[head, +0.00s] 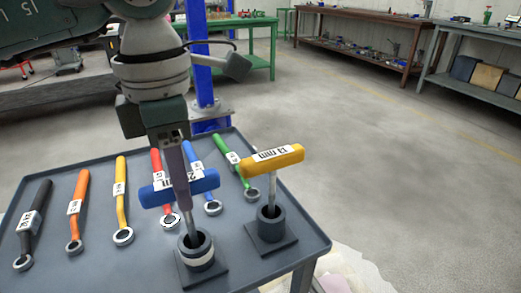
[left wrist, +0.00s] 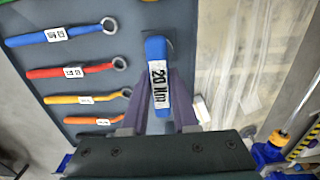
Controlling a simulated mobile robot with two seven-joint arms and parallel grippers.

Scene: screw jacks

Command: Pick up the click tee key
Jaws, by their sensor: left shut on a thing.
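The click tee key has a blue T-shaped handle (head: 207,182) with a white label, and its metal shaft stands in a dark round holder with a light ring (head: 199,262). The label reads "20 Nm" in the left wrist view, where the blue handle (left wrist: 156,55) lies between my fingers. My left gripper (head: 184,200) comes down from above and is shut on this blue handle. The shaft's lower end is hidden in the holder. A second tee key with a yellow handle (head: 263,160), labelled "13 mm", stands in another dark holder (head: 271,228) to the right.
Several coloured ring spanners lie on the grey tray table, among them black (head: 35,218), orange (head: 77,208), yellow (head: 121,195), red and blue ones. A green one (head: 233,165) lies behind the yellow tee key. Open floor (head: 410,170) lies to the right; workbenches stand at the back.

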